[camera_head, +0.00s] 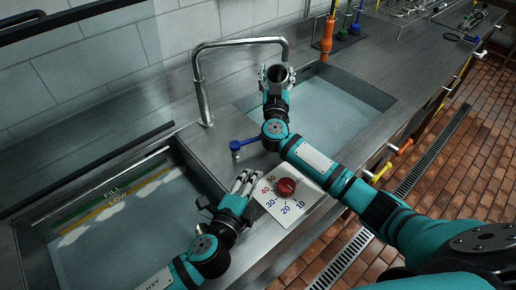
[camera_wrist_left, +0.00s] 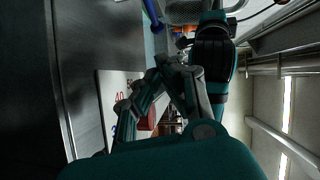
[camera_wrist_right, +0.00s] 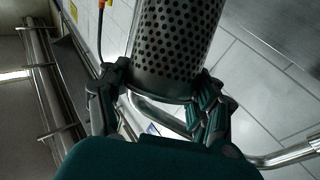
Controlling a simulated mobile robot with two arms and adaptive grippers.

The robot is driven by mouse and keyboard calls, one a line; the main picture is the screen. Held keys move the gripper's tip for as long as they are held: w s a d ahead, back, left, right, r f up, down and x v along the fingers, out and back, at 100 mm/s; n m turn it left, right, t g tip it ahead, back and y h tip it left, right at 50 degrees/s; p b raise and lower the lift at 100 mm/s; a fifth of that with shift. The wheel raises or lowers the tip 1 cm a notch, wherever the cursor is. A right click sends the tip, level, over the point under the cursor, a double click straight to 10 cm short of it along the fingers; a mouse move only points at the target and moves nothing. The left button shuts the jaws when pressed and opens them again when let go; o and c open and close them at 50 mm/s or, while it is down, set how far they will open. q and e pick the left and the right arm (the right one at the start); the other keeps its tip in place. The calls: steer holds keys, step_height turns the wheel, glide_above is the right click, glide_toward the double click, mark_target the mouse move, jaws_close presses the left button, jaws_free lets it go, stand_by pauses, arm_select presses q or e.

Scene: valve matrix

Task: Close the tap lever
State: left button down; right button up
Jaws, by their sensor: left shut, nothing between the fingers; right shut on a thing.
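The blue tap lever (camera_head: 240,144) sits on the steel ledge between the two sinks, near the foot of the bent metal tap (camera_head: 201,90). A bit of blue, likely the lever, shows at the top of the left wrist view (camera_wrist_left: 152,14). My left gripper (camera_head: 244,178) is shut and empty, a little below the lever in the head view and apart from it. My right gripper (camera_head: 277,84) is shut on a perforated metal cylinder (camera_wrist_right: 172,45), held near the spout end above the right sink. My right forearm passes close to the lever's right end.
A white dial plate (camera_head: 290,215) with a red knob (camera_head: 286,187) lies right of my left gripper. The left sink (camera_head: 110,225) has FILL and LOW lines; the right sink (camera_head: 330,110) holds water. An orange-handled tool (camera_head: 326,38) stands behind.

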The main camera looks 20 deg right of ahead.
mark_target(249, 141)
arm_select(q)
steer(key=x, duration=0.9)
arm_select(e)
steer(key=shift+d, duration=0.1)
arm_select(q)
steer(key=shift+w+f, duration=0.25)
steer(key=shift+w, duration=0.9)
steer(key=shift+w+a+f, duration=0.15)
steer(key=shift+w, duration=0.55)
